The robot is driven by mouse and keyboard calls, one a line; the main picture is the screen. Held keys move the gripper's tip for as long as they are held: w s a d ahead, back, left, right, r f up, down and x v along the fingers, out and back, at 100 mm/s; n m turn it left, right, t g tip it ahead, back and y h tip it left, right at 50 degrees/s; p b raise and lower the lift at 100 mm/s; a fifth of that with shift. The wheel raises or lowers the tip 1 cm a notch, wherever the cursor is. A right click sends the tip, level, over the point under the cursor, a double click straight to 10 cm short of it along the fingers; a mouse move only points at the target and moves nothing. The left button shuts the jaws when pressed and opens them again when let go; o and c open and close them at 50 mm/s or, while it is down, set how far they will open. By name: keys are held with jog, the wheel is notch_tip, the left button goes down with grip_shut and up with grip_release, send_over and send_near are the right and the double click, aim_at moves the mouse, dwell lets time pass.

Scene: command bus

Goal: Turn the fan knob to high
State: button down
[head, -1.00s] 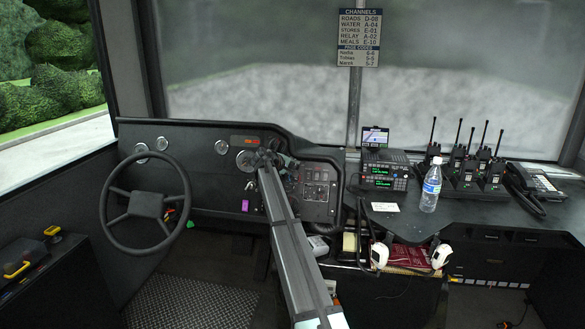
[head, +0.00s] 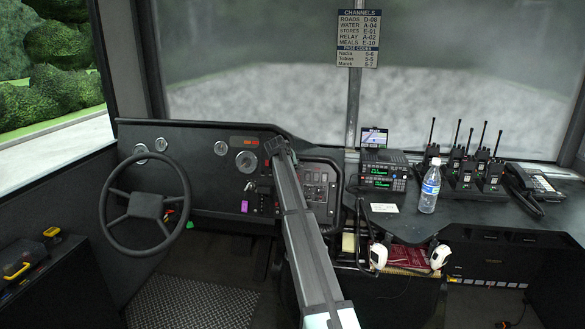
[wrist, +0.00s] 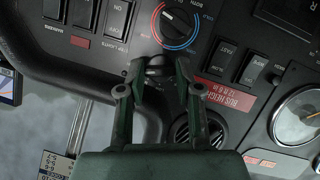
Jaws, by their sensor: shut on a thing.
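Rocker switches (wrist: 118,18) sit left of the knob in the wrist view, with more switches (wrist: 253,70) to the right. A round vent (wrist: 200,130) and a gauge (wrist: 298,115) are close by. The steering wheel (head: 147,205) is left of my arm; a radio (head: 383,170) is right.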

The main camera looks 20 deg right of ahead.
jog(key=shift+m+y, duration=0.3)
jog(key=shift+m, duration=0.1)
dwell(0.3)
jog(key=c, duration=0.8)
grip_release()
jog(key=shift+d, duration=0.1)
jog(key=v, duration=1.2)
jog(key=shift+s+f, duration=0.1)
jog(key=shift+s, duration=0.05)
